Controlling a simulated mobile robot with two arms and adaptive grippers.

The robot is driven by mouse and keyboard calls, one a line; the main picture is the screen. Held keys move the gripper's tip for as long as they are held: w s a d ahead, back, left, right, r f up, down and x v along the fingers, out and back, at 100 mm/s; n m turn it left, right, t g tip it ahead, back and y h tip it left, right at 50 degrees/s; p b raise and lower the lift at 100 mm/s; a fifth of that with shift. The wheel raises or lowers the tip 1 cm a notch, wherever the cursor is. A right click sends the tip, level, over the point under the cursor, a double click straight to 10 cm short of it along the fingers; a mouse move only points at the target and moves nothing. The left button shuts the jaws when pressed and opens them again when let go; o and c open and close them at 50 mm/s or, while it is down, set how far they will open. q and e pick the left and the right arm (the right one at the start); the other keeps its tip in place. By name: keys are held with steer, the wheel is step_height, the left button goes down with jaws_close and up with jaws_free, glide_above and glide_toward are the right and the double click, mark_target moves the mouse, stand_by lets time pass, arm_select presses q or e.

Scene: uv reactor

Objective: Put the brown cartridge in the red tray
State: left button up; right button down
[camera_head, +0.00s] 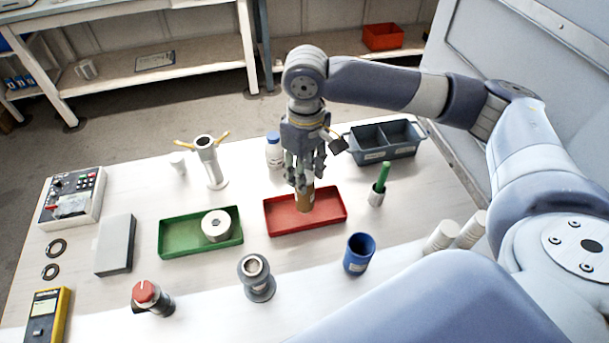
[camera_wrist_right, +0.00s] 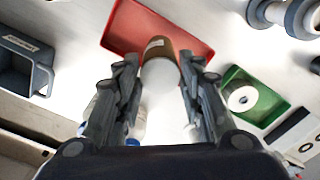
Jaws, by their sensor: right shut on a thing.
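The brown cartridge (camera_head: 305,201) is upright, with its lower end over the floor of the red tray (camera_head: 275,218). I cannot tell whether it touches the floor. My right gripper (camera_head: 304,178) points down from above and is shut on the cartridge's upper part. My left gripper is not in view.
A green tray (camera_head: 175,243) holding a white ring-shaped part (camera_head: 216,226) is left of the red tray.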

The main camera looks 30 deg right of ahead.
steer(key=shift+w+d, duration=0.1)
steer(key=shift+w, duration=0.2)
steer(key=shift+f, duration=0.3)
step_height(320, 180, down, 3)
steer(key=shift+r+p, duration=0.1)
steer(key=shift+p, duration=0.45)
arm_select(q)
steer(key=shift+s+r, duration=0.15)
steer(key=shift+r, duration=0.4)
arm_select(e)
steer(key=shift+f, duration=0.2)
steer(key=c, duration=1.1)
jaws_free()
steer(key=shift+o, duration=0.2)
